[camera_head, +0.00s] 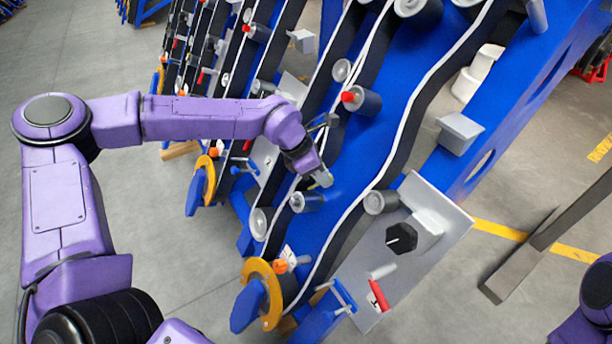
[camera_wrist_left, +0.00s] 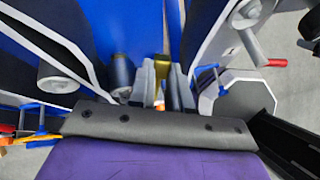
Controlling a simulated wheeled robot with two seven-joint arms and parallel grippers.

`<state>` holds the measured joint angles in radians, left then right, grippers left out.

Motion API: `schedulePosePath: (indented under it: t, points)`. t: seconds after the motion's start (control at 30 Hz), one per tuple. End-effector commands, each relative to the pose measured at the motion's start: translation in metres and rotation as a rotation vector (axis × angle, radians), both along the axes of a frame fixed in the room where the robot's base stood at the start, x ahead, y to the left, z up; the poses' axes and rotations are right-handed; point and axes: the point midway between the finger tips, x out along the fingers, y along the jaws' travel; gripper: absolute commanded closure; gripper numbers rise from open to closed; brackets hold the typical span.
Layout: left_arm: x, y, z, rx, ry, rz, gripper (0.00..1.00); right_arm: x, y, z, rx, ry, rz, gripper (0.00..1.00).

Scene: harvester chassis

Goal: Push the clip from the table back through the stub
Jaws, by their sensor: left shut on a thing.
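My left gripper (camera_head: 322,179) reaches in over the blue chassis, its tip just above a grey cylindrical stub (camera_head: 306,203). In the left wrist view its fingers (camera_wrist_left: 161,88) are shut on a narrow brass-coloured piece, probably the clip (camera_wrist_left: 160,68). The piece is too small to make out in the head view. A dark cylindrical stub (camera_wrist_left: 122,72) stands just left of the fingers in the wrist view. I cannot tell whether the piece touches any stub. The table does not show clearly. My right gripper is out of view; only part of a purple arm shows at the lower right.
The blue chassis (camera_head: 398,92) has black, white-edged ribs and several grey rollers, such as a red-tipped one (camera_head: 362,100). A grey plate (camera_head: 437,207) with a black knob (camera_head: 401,238) and a red handle (camera_head: 379,295) lies to the right. Orange-rimmed discs (camera_head: 262,291) stand at the near end.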

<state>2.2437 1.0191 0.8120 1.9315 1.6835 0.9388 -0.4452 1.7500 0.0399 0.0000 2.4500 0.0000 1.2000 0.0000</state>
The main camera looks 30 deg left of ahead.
Motion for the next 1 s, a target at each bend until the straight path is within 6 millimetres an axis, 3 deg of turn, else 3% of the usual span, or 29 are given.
schedulePosePath:
  t: [0.03,0.3,0.4,0.6,1.0]
  points:
    - [0.002,0.000,0.000,-0.020,-0.021,0.074,1.00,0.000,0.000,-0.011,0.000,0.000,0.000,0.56]
    - [0.015,0.008,0.019,-0.121,-0.162,0.445,1.00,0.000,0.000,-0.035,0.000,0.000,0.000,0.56]
    - [0.023,0.022,0.007,-0.179,-0.244,0.507,1.00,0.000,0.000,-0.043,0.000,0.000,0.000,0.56]
    - [0.033,0.050,-0.032,-0.302,-0.361,0.414,1.00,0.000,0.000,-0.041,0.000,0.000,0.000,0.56]
    - [0.039,0.062,-0.038,-0.354,-0.406,0.351,1.00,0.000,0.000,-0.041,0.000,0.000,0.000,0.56]
